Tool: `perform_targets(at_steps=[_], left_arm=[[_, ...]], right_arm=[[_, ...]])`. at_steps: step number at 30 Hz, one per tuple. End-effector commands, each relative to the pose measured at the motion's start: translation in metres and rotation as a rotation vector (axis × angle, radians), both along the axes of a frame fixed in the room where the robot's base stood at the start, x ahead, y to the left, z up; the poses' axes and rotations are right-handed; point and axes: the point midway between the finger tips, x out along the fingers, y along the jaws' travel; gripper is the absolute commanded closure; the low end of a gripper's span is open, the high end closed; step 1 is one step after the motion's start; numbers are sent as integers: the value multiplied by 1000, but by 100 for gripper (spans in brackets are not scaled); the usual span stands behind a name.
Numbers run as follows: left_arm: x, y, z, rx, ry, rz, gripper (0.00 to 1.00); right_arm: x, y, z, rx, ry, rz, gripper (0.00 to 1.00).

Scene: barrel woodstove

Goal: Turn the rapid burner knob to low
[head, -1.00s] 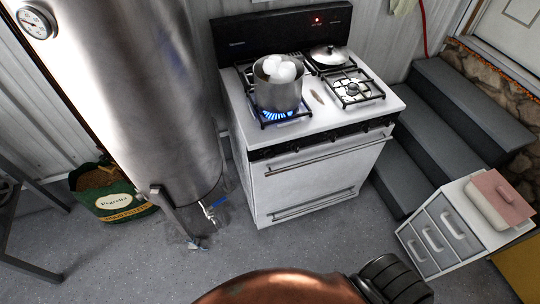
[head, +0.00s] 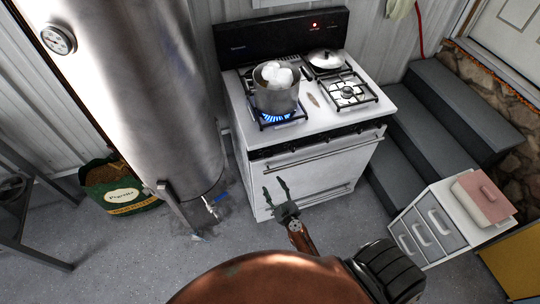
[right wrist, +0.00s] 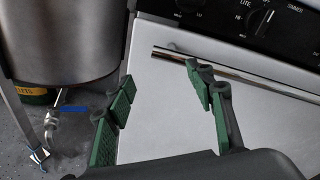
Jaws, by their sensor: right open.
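The white stove (head: 300,175) has a black front panel (head: 320,141) with small dark knobs. In the right wrist view a black knob (right wrist: 262,20) shows near the top, with "LITE", "HI" and "SIMMER" markings around it. A second knob (right wrist: 190,3) is cut off by the top edge. I cannot tell which is the rapid burner's. A blue flame (head: 278,117) burns under a steel pot (head: 277,97) at the stove's front left. My right gripper (head: 274,188) is open and empty, in front of the oven door and below the panel. My left gripper is not in view.
The oven door handle (right wrist: 225,66) lies between my right fingers and the knobs in the wrist view. A large steel tank (head: 140,90) with a blue-handled valve stands left of the stove. Grey steps (head: 465,110) and a white drawer unit (head: 440,225) stand right.

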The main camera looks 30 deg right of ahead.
Motion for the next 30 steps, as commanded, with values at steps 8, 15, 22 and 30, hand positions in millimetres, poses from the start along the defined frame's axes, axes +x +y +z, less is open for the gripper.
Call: perform_targets(at_steps=[8,15,22,30], left_arm=[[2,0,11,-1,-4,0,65],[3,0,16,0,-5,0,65],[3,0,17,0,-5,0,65],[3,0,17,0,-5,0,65]], right_arm=[[20,-18,92,295,-204,-87,51],[52,-26,92,298,-206,-85,51],[83,-33,91,295,-204,-86,51],[93,-35,90,295,-202,-87,51]])
